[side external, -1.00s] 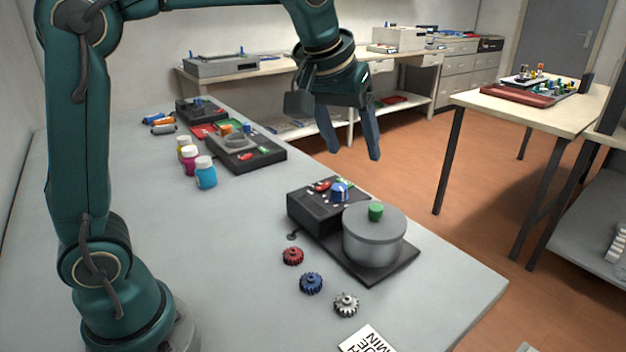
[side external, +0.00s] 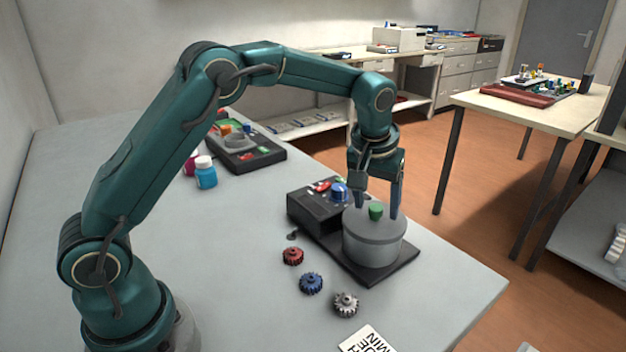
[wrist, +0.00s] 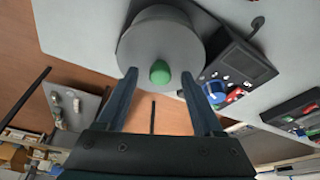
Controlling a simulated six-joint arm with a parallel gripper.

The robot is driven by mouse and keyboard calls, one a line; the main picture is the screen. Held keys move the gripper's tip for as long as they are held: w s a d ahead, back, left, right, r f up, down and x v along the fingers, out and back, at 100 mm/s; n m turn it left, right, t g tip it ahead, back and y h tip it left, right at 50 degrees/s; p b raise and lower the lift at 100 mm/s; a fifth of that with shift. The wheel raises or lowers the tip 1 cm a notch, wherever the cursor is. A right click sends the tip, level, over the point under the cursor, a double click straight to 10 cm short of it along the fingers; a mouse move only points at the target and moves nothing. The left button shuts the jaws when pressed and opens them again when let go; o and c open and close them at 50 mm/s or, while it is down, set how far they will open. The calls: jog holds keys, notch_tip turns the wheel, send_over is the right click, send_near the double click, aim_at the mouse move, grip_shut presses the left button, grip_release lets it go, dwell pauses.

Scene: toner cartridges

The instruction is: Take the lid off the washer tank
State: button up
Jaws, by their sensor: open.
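The washer tank (side external: 372,248) is a grey round pot on a dark base plate, beside a black control box (side external: 318,208). Its grey lid (side external: 358,222) sits on top with a green knob (side external: 376,211) in the middle. My gripper (side external: 379,212) is open and points down at the lid, with its fingers on either side of the knob. In the wrist view the green knob (wrist: 160,72) shows between the two spread fingertips (wrist: 160,75), apart from both. Whether the fingertips touch the lid I cannot tell.
Red (side external: 293,256), blue (side external: 311,283) and silver (side external: 346,304) gears lie in front of the tank. A blue-bodied jar (side external: 205,174) and a second black device (side external: 250,155) stand further back. The grey bench is clear on the left.

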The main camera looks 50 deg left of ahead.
grip_shut()
dwell(0.3)
